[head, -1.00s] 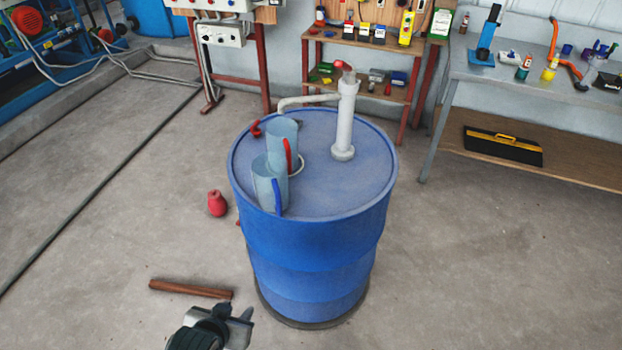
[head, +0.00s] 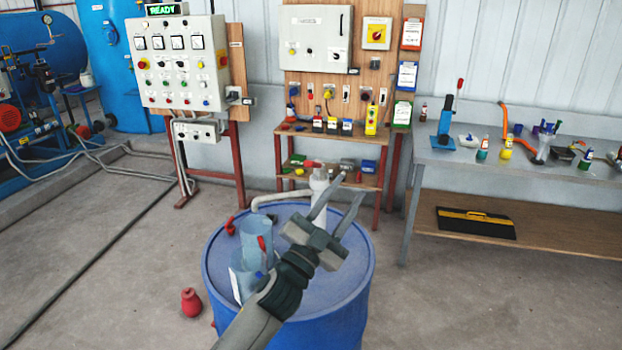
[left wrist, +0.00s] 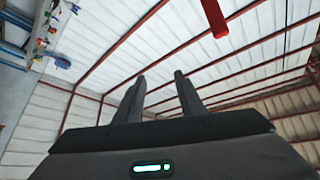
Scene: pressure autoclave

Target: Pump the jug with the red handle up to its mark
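The jug with the red handle (head: 250,236) stands on the blue drum (head: 340,283), its mouth close below the spout (head: 275,196) of the white hand pump (head: 319,188). The pump's red lever (head: 314,164) is at its top. A second jug (head: 240,279), its handle blue, stands nearer me, partly hidden by my left arm. The liquid level and the mark cannot be made out. My left gripper (head: 352,186) is open and empty, in front of the pump and overlapping it in the picture. In the left wrist view its fingers (left wrist: 160,85) are apart, with a red bar (left wrist: 215,18) beyond them.
A red bulb-shaped object (head: 191,302) lies on the floor left of the drum. Behind stand a control cabinet (head: 182,65) and a small wooden shelf (head: 330,140). A grey workbench (head: 500,160) is at right. Floor around the drum's right is clear.

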